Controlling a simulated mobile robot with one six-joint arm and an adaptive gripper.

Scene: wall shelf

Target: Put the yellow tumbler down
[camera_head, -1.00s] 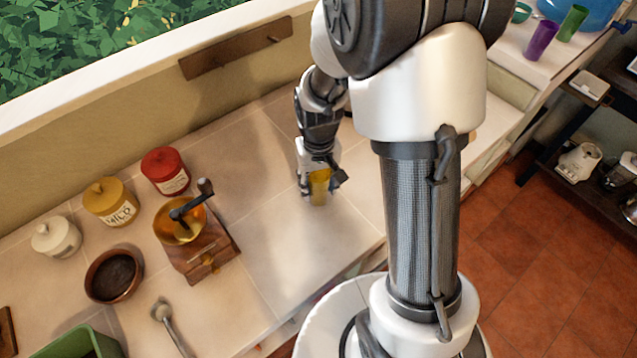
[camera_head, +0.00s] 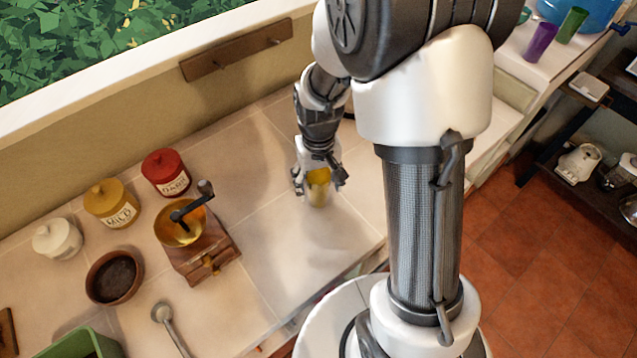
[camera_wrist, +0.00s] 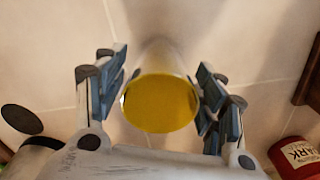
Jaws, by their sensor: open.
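The yellow tumbler (camera_head: 318,188) stands upright on the tiled counter (camera_head: 285,235), under my gripper (camera_head: 318,184). In the wrist view, the tumbler's round yellow face (camera_wrist: 160,103) sits between the two fingers of my gripper (camera_wrist: 160,92). The fingers are open, one on each side, with small gaps to the tumbler. In the head view the gripper hides the tumbler's upper part.
A wooden coffee grinder (camera_head: 200,250) stands to the left, with a red jar (camera_head: 166,173), a yellow jar (camera_head: 111,204) and a white jar (camera_head: 57,239) beyond it. A brown bowl (camera_head: 114,278) and a spoon (camera_head: 168,325) lie nearer. The counter around the tumbler is clear.

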